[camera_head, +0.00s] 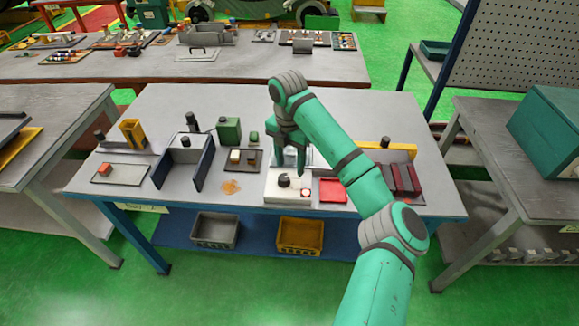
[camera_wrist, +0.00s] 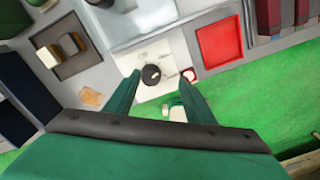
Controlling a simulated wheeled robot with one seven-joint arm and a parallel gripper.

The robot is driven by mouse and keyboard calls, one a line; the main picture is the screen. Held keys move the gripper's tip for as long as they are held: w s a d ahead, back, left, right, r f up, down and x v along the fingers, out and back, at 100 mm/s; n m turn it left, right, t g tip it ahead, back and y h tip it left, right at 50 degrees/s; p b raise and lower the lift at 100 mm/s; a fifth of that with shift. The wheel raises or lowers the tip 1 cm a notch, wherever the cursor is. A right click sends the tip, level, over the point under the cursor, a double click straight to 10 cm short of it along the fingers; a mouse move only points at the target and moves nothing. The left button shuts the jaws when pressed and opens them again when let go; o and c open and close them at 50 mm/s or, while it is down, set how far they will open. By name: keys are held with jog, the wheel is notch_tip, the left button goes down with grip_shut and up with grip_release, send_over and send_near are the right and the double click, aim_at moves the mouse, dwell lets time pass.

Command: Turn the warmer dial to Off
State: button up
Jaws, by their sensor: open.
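The warmer (camera_head: 279,193) is a white box near the front edge of the workbench, with a clear part at its back. Its black dial (camera_head: 284,181) is on the front top of it. In the wrist view the round dial (camera_wrist: 151,75) shows a light mark, and the white warmer face (camera_wrist: 157,52) around it carries small marks too small to read. A small red-ringed part (camera_wrist: 188,74) sits right of the dial. My gripper (camera_head: 290,166) is open and empty above the warmer. In the wrist view its green fingers (camera_wrist: 158,95) point toward the dial, apart from each other.
A red tray (camera_head: 333,190) lies right of the warmer, with dark red blocks (camera_head: 403,180) beyond it. A tray with small blocks (camera_head: 243,160) lies left. A dark-walled fixture (camera_head: 184,163) stands further left. An orange stain (camera_head: 231,187) marks the bench.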

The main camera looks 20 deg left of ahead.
notch_tip(320, 180, up, 9)
dwell(1.3)
dwell(0.5)
notch_tip(320, 180, up, 11)
jog(key=shift+a, duration=0.15)
dwell(0.3)
jog(key=shift+f, duration=0.1)
